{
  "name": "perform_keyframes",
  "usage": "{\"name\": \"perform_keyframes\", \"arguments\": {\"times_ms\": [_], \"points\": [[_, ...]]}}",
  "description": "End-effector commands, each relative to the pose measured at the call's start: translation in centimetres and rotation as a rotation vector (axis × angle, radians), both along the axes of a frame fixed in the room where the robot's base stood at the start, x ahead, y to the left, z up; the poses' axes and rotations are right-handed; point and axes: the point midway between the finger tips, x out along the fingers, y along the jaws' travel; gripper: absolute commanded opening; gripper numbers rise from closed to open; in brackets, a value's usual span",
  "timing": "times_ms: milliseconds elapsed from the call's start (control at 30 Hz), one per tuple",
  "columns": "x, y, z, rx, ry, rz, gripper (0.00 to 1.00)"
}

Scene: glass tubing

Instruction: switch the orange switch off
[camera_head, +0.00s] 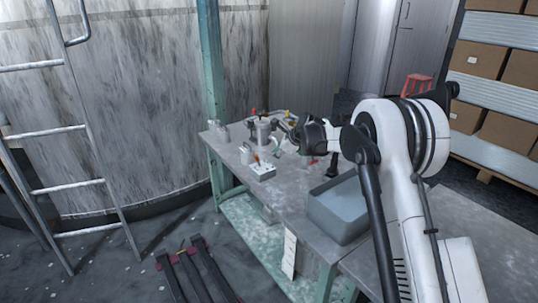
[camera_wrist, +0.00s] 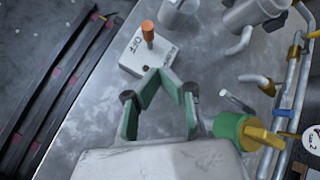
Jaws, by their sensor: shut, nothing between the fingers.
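The orange switch (camera_wrist: 148,31) is a short lever on a white box (camera_wrist: 133,58) in the upper left of the wrist view. Lettering reading OFF shows on the box, with more lettering by its right edge. My gripper (camera_wrist: 161,75) has green-padded fingers that meet at the tips, empty.
A green and yellow valve (camera_wrist: 249,133) and metal pipes (camera_wrist: 290,85) lie right of my gripper. Grey metal vessels (camera_wrist: 250,14) stand beyond. A grey bin (camera_head: 340,207) sits on the workbench (camera_head: 290,193). Dark rails (camera_head: 196,270) lie on the floor in front.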

Motion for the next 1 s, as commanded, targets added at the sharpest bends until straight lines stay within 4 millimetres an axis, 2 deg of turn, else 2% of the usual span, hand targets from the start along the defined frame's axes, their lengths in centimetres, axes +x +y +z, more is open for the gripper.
{"name": "perform_keyframes", "arguments": {"times_ms": [33,100,400,600,1000], "points": [[-0.7,-0.4,1.3,0.0,0.0,0.0,0.0],[-1.4,-0.9,2.4,0.001,0.0,0.0,0.0],[-4.0,-2.9,5.8,0.001,0.0,0.0,0.0],[-4.7,-3.5,6.7,0.001,0.001,0.001,0.0],[-4.9,-3.6,7.0,-0.003,-0.003,0.004,0.0]]}}
